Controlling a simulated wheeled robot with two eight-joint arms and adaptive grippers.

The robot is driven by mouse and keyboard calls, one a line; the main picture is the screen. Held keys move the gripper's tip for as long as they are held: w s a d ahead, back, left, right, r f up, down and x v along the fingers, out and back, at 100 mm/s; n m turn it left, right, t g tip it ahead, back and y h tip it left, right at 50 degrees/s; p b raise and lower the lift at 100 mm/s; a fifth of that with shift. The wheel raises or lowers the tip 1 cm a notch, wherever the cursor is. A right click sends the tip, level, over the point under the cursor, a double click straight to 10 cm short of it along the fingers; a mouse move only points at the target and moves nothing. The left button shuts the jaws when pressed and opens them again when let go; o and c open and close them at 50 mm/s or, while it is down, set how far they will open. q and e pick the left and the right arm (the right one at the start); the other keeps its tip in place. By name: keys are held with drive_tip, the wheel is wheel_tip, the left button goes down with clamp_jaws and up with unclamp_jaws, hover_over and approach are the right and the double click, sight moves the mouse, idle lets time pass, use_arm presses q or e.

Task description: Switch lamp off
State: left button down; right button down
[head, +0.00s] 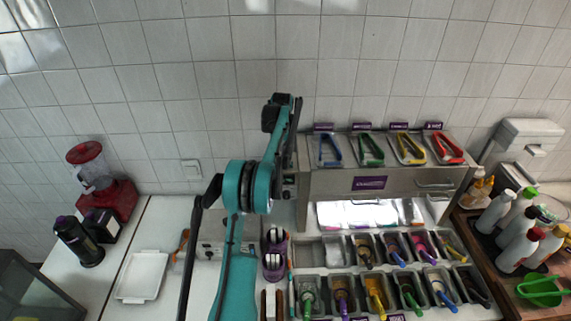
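The toppings station (330,183) is a steel unit with a raised shelf. The area under its shelf (360,213) looks bright, as if lit; the lamp itself is hidden. A small dark part, possibly a switch (289,180), shows at the station's left side, partly behind my arm. My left arm, teal and black, rises from the bottom, left of centre. Its gripper (283,104) is at the upper left corner of the station, against the wall behind. The fingers are small and dark, and I cannot tell whether they are open. My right gripper is out of view.
Tongs in several colours (370,149) lie on the shelf. Topping bins (375,290) stand in front. A red machine (100,185) and a white tray (143,276) are at the left. Bottles (520,235) stand at the right.

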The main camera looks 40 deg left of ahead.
sight(282, 163)
use_arm(q)
drive_tip(key=shift+f+b, duration=0.5)
drive_tip(key=shift+f, duration=0.35)
idle(0.3)
drive_tip(key=shift+r+p, duration=2.2)
drive_tip(key=shift+r, duration=1.4)
drive_tip(key=shift+s+f, duration=0.1)
drive_tip(key=shift+f, duration=0.05)
